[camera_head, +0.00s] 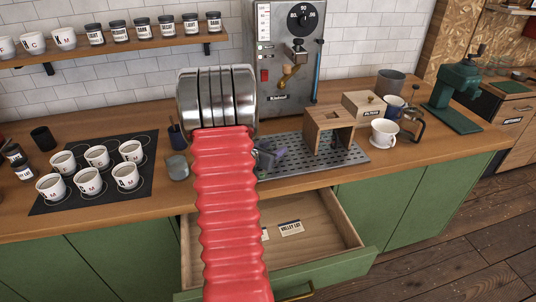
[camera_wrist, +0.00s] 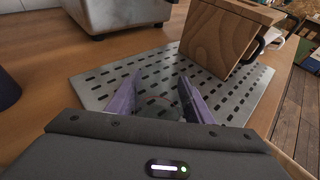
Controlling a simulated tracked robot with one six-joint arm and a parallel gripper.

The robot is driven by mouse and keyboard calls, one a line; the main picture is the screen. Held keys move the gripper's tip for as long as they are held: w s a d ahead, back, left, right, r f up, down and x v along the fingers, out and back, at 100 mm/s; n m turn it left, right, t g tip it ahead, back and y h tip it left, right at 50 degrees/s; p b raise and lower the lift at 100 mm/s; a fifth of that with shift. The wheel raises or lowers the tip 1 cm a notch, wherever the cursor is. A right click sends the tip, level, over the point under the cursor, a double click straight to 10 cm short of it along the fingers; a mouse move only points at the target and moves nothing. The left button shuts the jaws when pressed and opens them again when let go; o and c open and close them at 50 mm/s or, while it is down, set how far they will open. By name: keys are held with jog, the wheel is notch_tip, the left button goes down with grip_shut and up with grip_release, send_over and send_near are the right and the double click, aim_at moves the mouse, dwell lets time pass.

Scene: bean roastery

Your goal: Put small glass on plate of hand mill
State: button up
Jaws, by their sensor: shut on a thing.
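My gripper (camera_head: 268,155) is over the near left part of the perforated metal tray, and its purple fingers show in the wrist view (camera_wrist: 157,100). It is shut on a dark, see-through round thing, which looks like the small glass (camera_wrist: 158,108); my gripper's body hides its lower part. The green hand mill (camera_head: 460,80) stands at the far right of the counter, well away from my gripper. Its flat green plate (camera_head: 452,119) is in front of it, and I see nothing on the plate.
The metal tray (camera_head: 352,157) bears a wooden stand (camera_head: 328,130). A wooden box (camera_head: 363,106), a white cup (camera_head: 384,131) and a glass pot (camera_head: 411,123) stand between tray and mill. A grey tumbler (camera_head: 177,167) is at left. An open drawer (camera_head: 335,222) juts out below.

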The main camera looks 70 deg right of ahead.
jog(key=c, duration=0.4)
jog(key=shift+o, duration=0.2)
notch_tip(320, 180, up, 10)
dwell(0.4)
jog(key=shift+w, duration=0.1)
dwell(0.4)
jog(key=w+a+r+n+t, duration=0.1)
jog(key=w+a+n+t, duration=0.2)
jog(key=w+a, duration=0.7)
jog(key=w+a+r+n+t+y, duration=0.15)
jog(key=w+a+t, duration=0.35)
jog(key=w, duration=0.8)
jog(key=w+a+n+t, duration=0.2)
jog(key=w+a+n, duration=0.2)
jog(key=w+a, duration=0.65)
jog(key=w+a+r+n+t+y, duration=0.1)
jog(key=w+a+n+t+y, duration=0.1)
jog(key=w+a, duration=0.55)
jog(key=w+a+r+n+t+y, duration=0.15)
jog(key=w+a, duration=0.25)
jog(key=a, duration=0.6)
jog(key=w+a+n+t+y, duration=0.3)
jog(key=a+n+y, duration=0.1)
jog(key=a, duration=1.9)
jog(key=shift+r+n+y, duration=0.25)
jog(key=shift+n+y, duration=0.05)
jog(key=shift+n, duration=0.4)
